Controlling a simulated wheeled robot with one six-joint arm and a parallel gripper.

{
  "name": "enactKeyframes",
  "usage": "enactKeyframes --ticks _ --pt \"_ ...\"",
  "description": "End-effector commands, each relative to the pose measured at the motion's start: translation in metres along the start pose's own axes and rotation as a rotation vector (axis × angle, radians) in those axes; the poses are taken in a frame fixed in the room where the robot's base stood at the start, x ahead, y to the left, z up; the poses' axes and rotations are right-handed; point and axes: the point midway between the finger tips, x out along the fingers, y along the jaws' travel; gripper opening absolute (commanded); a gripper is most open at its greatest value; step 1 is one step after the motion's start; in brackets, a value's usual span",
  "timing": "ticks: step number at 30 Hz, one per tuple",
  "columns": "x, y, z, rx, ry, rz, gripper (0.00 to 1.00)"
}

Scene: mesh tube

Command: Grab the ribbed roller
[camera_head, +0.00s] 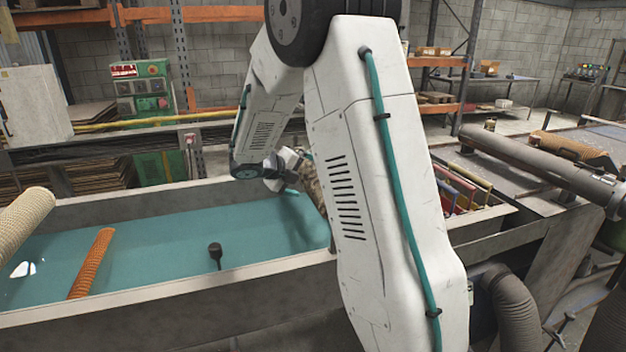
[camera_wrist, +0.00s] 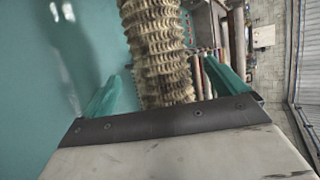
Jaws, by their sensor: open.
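A tan, deeply ribbed roller (camera_wrist: 158,50) runs from the top edge down between the two teal fingers of my open gripper (camera_wrist: 164,82) in the wrist view. In the head view, a strip of the ribbed roller (camera_head: 314,188) shows beside my gripper (camera_head: 292,186), at the right end of the teal-floored trough. My own arm hides most of it there.
The trough (camera_head: 175,295) has raised grey walls. An orange ribbed tube (camera_head: 92,262) and a pale ribbed tube (camera_head: 24,216) are at its left, and a small black knob (camera_head: 215,252) stands near its middle. Several coloured panels (camera_head: 465,188) stand in a bin right of my arm.

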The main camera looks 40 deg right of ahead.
Motion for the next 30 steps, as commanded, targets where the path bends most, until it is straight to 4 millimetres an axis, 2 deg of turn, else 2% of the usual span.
enactKeyframes --ticks 9,16,17,24,25,30 --pt "0.044 -0.001 0.005 0.002 0.003 0.0 0.97" --pt "0.046 -0.001 0.006 0.003 0.0 0.0 0.97" --pt "0.046 -0.001 0.006 0.003 0.0 0.0 0.94" --pt "0.046 -0.001 0.006 0.003 0.001 0.001 0.27" --pt "0.046 -0.002 0.006 0.004 0.0 -0.001 0.22" --pt "0.046 -0.002 0.006 0.004 0.0 -0.001 0.22"
